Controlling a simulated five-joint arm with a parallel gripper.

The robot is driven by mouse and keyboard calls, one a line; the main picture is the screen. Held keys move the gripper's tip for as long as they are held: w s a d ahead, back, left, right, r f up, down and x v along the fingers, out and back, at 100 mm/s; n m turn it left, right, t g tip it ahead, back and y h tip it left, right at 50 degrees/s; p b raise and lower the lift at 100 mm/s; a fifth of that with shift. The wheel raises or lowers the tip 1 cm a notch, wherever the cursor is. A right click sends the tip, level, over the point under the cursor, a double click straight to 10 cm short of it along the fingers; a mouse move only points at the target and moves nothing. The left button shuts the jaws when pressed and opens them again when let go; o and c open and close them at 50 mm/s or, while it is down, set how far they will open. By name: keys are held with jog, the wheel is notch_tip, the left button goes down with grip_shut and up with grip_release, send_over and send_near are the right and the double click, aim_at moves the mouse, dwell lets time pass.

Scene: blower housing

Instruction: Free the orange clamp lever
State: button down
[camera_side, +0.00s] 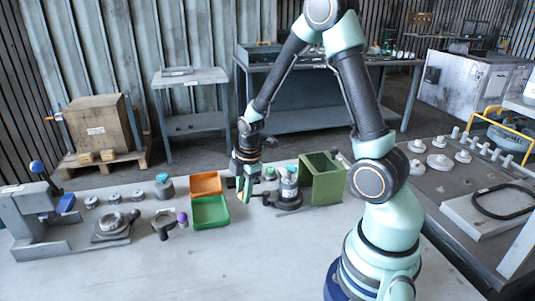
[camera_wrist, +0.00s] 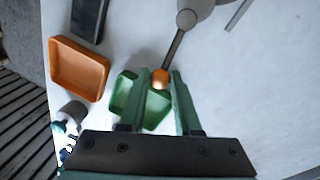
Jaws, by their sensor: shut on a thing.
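The orange clamp lever shows in the wrist view as a round orange knob (camera_wrist: 160,78) on the end of a dark rod (camera_wrist: 174,48). The rod runs up to a grey hub (camera_wrist: 188,16) at the top of the picture. My gripper (camera_wrist: 159,75) has its two green fingers on either side of the knob, shut on it. In the side view my gripper (camera_side: 244,188) is low over the table, left of a grey cylindrical unit on a dark round base (camera_side: 289,204). The lever's rod is hard to make out there.
An orange tray (camera_side: 206,180) and a green tray (camera_side: 195,217) lie just left of my gripper. A tall green box (camera_side: 328,185) stands right of the grey unit. Several small parts and a grey press (camera_side: 40,215) are farther left. The table's front is clear.

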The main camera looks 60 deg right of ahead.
jog(key=shift+s+a+n, duration=0.25)
jog(key=shift+s+n, duration=0.15)
jog(key=shift+n, duration=0.4)
jog(key=shift+s+a+n, duration=0.2)
jog(key=shift+s+n, duration=0.2)
jog(key=shift+n, duration=0.4)
jog(key=shift+s+a+n, duration=0.15)
jog(key=shift+s+n, duration=0.65)
jog(key=shift+n, duration=0.5)
jog(key=c, duration=0.6)
grip_release()
jog(key=shift+r, duration=0.1)
jog(key=shift+r, duration=0.25)
jog(key=r, duration=0.3)
jog(key=s+r, duration=0.1)
jog(key=r, duration=0.3)
jog(key=s+r, duration=0.1)
jog(key=r, duration=0.3)
jog(key=shift+a+r, duration=0.1)
jog(key=shift+a, duration=0.2)
